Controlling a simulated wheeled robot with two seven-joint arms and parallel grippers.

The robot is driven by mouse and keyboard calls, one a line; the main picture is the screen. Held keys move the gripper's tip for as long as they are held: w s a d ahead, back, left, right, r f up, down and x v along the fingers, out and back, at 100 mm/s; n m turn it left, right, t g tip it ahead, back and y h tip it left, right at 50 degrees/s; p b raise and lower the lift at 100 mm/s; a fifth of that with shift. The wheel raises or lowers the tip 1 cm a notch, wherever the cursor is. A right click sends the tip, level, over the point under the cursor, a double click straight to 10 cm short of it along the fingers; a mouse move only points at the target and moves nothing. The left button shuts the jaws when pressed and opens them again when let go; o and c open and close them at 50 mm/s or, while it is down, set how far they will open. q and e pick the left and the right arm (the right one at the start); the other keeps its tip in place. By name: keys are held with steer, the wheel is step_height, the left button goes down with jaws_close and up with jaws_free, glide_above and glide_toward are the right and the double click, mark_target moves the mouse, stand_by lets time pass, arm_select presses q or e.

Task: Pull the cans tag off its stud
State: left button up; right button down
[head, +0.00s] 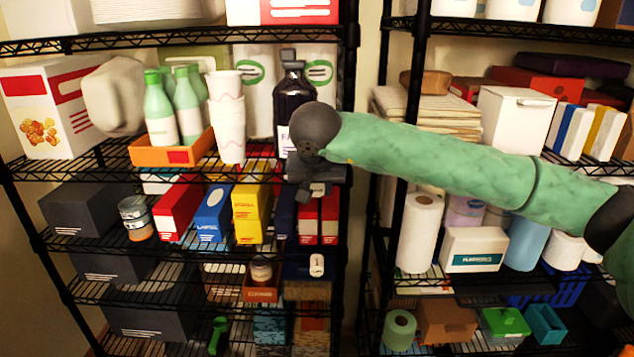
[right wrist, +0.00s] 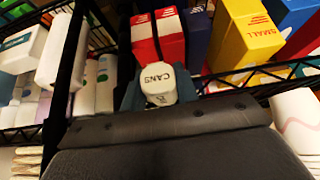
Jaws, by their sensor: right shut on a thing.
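The cans tag (right wrist: 158,86), a small white block-like tag with "CANS" in dark letters, sits between the fingers of my right gripper (right wrist: 158,92) in the right wrist view. The gripper is shut on it. In the head view my right gripper (head: 314,186) is at the front of the left rack, by the shelf edge above the red boxes. My left gripper is not in view.
Red boxes (head: 308,218) and yellow boxes (head: 252,205) stand just below and left of the gripper. A dark bottle (head: 292,95) and stacked white cups (head: 227,125) stand on the shelf above. A black rack post (head: 348,90) is close on the right.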

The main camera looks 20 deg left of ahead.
steer(key=shift+s+d+b, duration=0.25)
steer(key=shift+s+b, duration=0.5)
steer(key=shift+s, duration=0.15)
stand_by(0.5)
steer(key=shift+s+d+f+b, duration=0.1)
steer(key=shift+s+b, duration=0.2)
steer(key=shift+s, duration=0.05)
steer(key=shift+s+d+b, duration=0.2)
steer(key=shift+s+b, duration=0.3)
steer(key=shift+s, duration=0.25)
steer(key=shift+s+d+b, duration=0.2)
steer(key=shift+s+b, duration=0.25)
steer(key=shift+s, duration=0.3)
